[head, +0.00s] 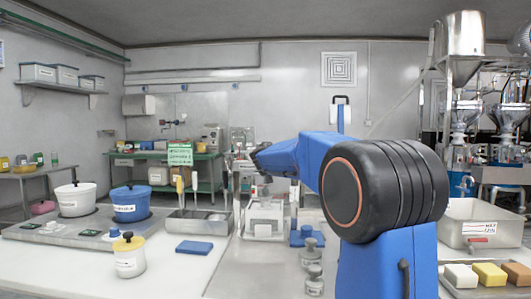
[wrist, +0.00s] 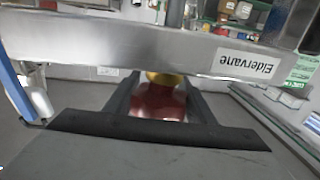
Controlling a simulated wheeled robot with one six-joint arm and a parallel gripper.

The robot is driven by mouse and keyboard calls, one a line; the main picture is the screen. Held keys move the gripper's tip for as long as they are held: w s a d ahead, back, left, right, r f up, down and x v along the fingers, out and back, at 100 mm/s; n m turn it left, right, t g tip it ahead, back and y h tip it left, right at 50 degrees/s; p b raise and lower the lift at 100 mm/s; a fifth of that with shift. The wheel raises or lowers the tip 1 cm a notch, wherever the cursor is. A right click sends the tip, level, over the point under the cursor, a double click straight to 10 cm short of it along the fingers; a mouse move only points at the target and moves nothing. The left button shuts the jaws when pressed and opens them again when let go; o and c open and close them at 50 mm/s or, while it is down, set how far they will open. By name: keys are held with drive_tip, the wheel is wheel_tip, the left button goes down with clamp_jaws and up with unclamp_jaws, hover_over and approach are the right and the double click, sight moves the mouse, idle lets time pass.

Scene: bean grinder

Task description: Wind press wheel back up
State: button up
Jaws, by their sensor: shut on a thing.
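In the wrist view, the dark fingers of my gripper (wrist: 160,88) are shut on a red knob-like piece (wrist: 158,104) with a yellow part at its far end. It may be the grip of the press wheel; the rest of the wheel does not show clearly. A metal beam (wrist: 130,42) with an upside-down "Eldervane" label crosses just beyond the fingers. In the head view, my blue arm reaches left to my gripper (head: 258,160) above the pale press (head: 265,218). The arm and gripper hide part of the press top, and I cannot make out the wheel there.
A metal tray (head: 199,226), a blue pad (head: 194,247) and a yellow-lidded pot (head: 129,258) stand left of the press. Small metal weights (head: 313,255) stand right of it, near my arm. A steel bin (head: 472,224) is farther right. The front counter is partly clear.

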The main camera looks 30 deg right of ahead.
drive_tip(key=shift+r, duration=0.1)
drive_tip(key=o, duration=1.1)
drive_tip(key=shift+c, duration=0.2)
drive_tip(key=v, duration=1.7)
drive_tip(key=shift+s+a, duration=0.1)
drive_tip(key=shift+s, duration=0.05)
